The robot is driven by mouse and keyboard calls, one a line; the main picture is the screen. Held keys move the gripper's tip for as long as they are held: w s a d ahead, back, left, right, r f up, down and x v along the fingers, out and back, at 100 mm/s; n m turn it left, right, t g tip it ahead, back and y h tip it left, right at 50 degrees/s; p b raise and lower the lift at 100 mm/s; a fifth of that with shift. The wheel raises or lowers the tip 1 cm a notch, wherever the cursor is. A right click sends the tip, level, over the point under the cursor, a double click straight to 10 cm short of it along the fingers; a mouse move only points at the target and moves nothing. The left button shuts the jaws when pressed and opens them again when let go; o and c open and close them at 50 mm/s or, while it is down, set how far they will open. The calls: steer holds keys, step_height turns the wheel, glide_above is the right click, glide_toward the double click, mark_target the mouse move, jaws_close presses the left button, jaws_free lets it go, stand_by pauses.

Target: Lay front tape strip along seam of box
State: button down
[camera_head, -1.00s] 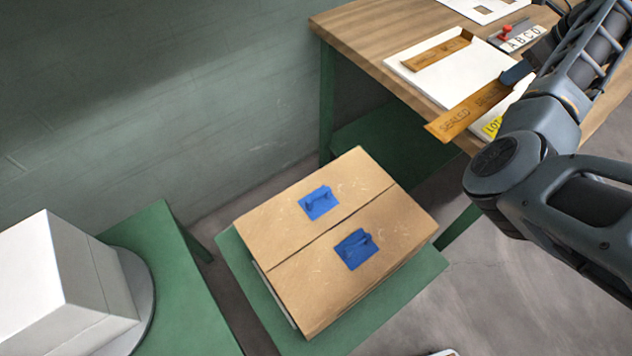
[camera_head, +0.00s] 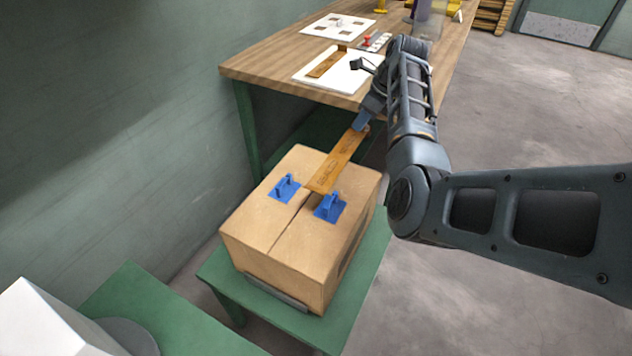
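The cardboard box (camera_head: 262,222) stands on a green stand, its top flaps meeting at a seam (camera_head: 287,226). Two blue handled plates (camera_head: 285,188) (camera_head: 330,207) sit on the flaps, one each side of the seam. My gripper (camera_head: 362,124) is at the far side of the box, shut on the end of a brown tape strip (camera_head: 337,162) with faint lettering. The strip points down over the far part of the box top, its near end close to the seam between the plates. I cannot tell whether it touches the box. A second brown strip (camera_head: 327,62) lies on a white board.
The white board (camera_head: 318,82) is on the wooden table (camera_head: 262,62) behind the box. The green stand (camera_head: 290,312) carries the box. A white block (camera_head: 45,325) stands at lower left. Grey floor (camera_head: 500,290) is open on the right.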

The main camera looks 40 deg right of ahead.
mark_target(341, 145)
steer(key=a+f, duration=0.2)
steer(key=a, duration=0.1)
steer(key=w+a+f, duration=0.1)
steer(key=a, duration=0.2)
steer(key=a+f, duration=0.2)
steer(key=a, duration=0.1)
steer(key=shift+w+f+p, duration=0.3)
steer(key=shift+f, duration=2.15)
steer(key=c, duration=1.3)
jaws_free()
steer(key=p+v, duration=0.1)
steer(key=v, duration=1.1)
steer(key=shift+w, duration=0.1)
